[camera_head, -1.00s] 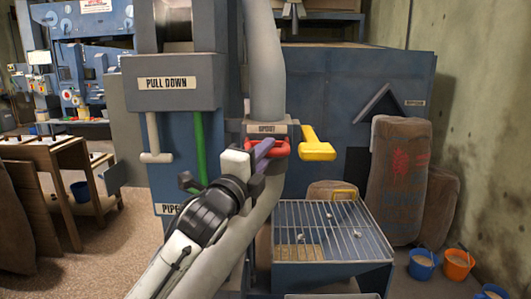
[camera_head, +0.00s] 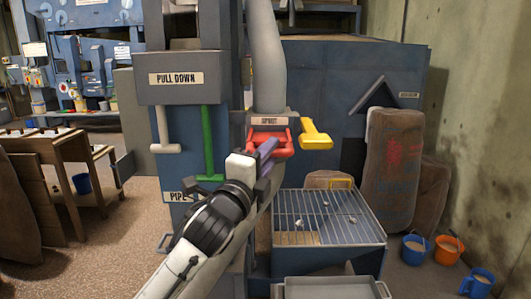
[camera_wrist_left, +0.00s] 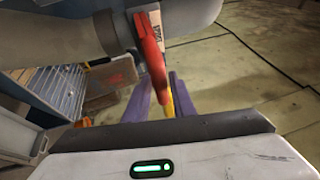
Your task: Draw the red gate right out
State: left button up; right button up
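The red gate (camera_head: 268,138) shows as a red handle on the front of the spout, below the SPOUT label. It juts out towards me past the yellow handle beside it. My left gripper (camera_head: 266,156) is at the red handle, with its purple fingers partly hiding it. In the left wrist view the red handle (camera_wrist_left: 150,50) runs down between the two purple fingers (camera_wrist_left: 160,92), which lie close on either side of it. The gripper looks shut on it. My right gripper is not in view.
A yellow handle (camera_head: 316,136) sticks out just right of the gate. A green lever (camera_head: 208,140) and a white lever (camera_head: 163,130) hang at the left. Below are a wire grate (camera_head: 325,205) and a grey tray (camera_head: 330,288). Buckets (camera_head: 447,249) stand at the right.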

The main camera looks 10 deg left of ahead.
pick_arm(q)
jog(key=shift+o, duration=0.9)
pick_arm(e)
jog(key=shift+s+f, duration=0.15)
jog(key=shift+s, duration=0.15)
